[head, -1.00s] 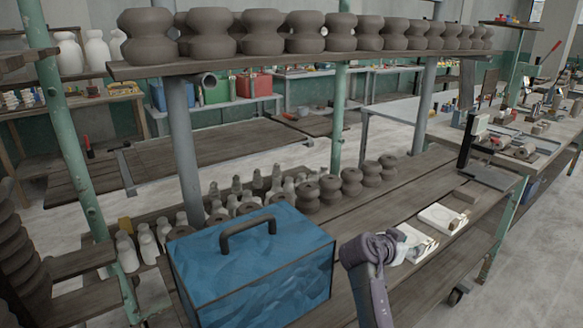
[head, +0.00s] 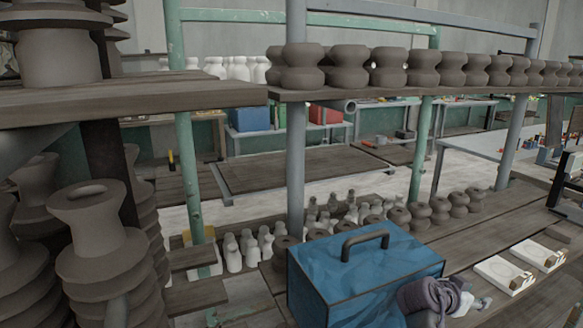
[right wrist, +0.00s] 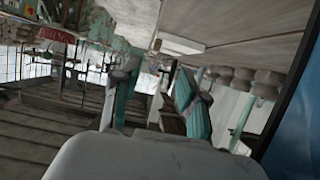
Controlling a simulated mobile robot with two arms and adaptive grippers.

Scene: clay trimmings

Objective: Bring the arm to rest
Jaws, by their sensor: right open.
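My right arm comes up from the bottom edge in the head view, in front of the right side of a blue box. My right gripper (head: 478,302) shows small and pale at the end of the dark arm link, beside the box and above the plank table. It holds nothing that I can see. In the right wrist view its two fingers (right wrist: 152,95) stand apart with nothing between them. My left gripper is in no view.
The blue box (head: 340,275) with a dark handle stands close to my right arm. Dark clay insulators (head: 85,225) are stacked at the left; several line the upper shelf (head: 190,92). Small white pieces (head: 233,255) stand behind the box.

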